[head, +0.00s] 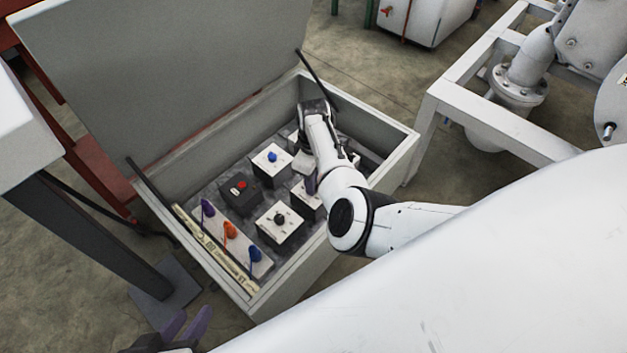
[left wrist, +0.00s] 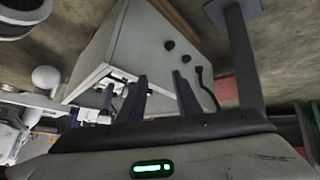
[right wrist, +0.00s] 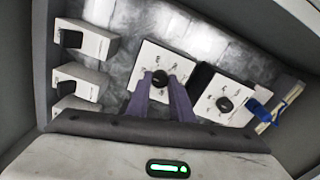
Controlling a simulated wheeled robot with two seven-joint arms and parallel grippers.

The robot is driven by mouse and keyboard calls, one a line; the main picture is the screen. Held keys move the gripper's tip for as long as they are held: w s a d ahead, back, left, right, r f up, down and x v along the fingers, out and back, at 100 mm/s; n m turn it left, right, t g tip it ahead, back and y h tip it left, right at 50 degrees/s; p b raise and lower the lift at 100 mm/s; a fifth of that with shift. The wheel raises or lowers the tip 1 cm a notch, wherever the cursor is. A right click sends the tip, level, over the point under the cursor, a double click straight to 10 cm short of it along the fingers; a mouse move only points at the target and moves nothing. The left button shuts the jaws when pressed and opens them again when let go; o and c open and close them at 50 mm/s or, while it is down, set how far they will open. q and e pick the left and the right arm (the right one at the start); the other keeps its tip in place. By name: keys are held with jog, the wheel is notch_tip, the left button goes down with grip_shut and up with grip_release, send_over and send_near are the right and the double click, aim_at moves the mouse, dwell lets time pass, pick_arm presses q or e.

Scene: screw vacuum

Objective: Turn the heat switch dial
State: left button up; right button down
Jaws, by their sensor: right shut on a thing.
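A black dial (right wrist: 160,77) sits on a white square switch box (right wrist: 152,58) in the right wrist view. The purple fingertips of my right gripper (right wrist: 160,82) are closed around this dial, one on each side. In the head view my right arm reaches into the open grey panel box (head: 291,302), and my right gripper (head: 311,182) is partly hidden by the arm. The dial it holds is hidden there. My left gripper (head: 189,325) is low at the left of the head view, outside the box. Its fingers (left wrist: 160,92) are apart and empty in the left wrist view.
A second black dial (head: 280,218), a blue knob (head: 272,156), a black box with a red button (head: 239,187), and purple, orange and blue levers (head: 229,230) are close by. The raised lid (head: 165,60) and box walls bound the space.

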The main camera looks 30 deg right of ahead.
jog(key=shift+r+p, duration=0.1)
jog(key=shift+p, duration=0.2)
jog(key=shift+m+p, duration=0.3)
jog(key=shift+m, duration=0.1)
jog(key=shift+s+m+p, duration=0.1)
jog(key=shift+m+p, duration=0.9)
jog(key=shift+m, duration=0.5)
jog(key=m, duration=0.3)
jog(key=shift+m+p, duration=0.3)
jog(key=shift+p, duration=0.1)
jog(key=m, duration=0.3)
jog(key=shift+m, duration=0.4)
pick_arm(q)
jog(key=a+r+t, duration=0.1)
jog(key=a+r+n, duration=0.1)
jog(key=r, duration=0.1)
jog(key=shift+s+a+t+y, duration=0.25)
jog(key=shift+s+t+y, duration=0.15)
jog(key=shift+a, duration=0.1)
pick_arm(e)
jog(key=shift+m, duration=0.4)
pick_arm(q)
jog(key=shift+f, duration=0.1)
